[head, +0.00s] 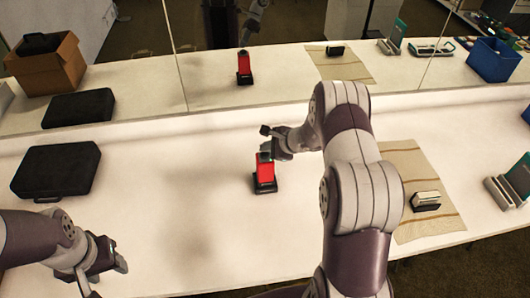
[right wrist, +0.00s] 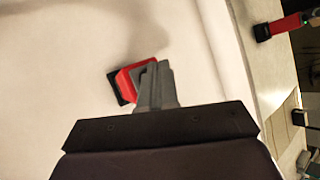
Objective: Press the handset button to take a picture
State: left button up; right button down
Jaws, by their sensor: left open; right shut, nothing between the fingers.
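A red handset (head: 264,172) stands upright in a black base on the white table, near the middle of the head view. My right gripper (head: 268,143) is shut and empty, with its fingertips at or just above the handset's top; I cannot tell whether they touch. In the right wrist view the shut fingers (right wrist: 158,72) partly cover the red handset (right wrist: 137,75) and its black base. The button itself is hidden or too small to make out. My left gripper (head: 104,266) is open and empty at the lower left, away from the handset.
A black case (head: 56,171) lies at the left. A striped cloth (head: 411,168) with a small dark-and-white object (head: 426,200) on it lies at the right, and a grey device (head: 505,190) stands beyond it. A mirror (head: 215,60) along the back reflects the table.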

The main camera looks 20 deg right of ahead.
aim_at(267, 156)
jog(key=shift+r, duration=0.3)
jog(key=shift+r+p, duration=1.45)
jog(key=shift+r, duration=1)
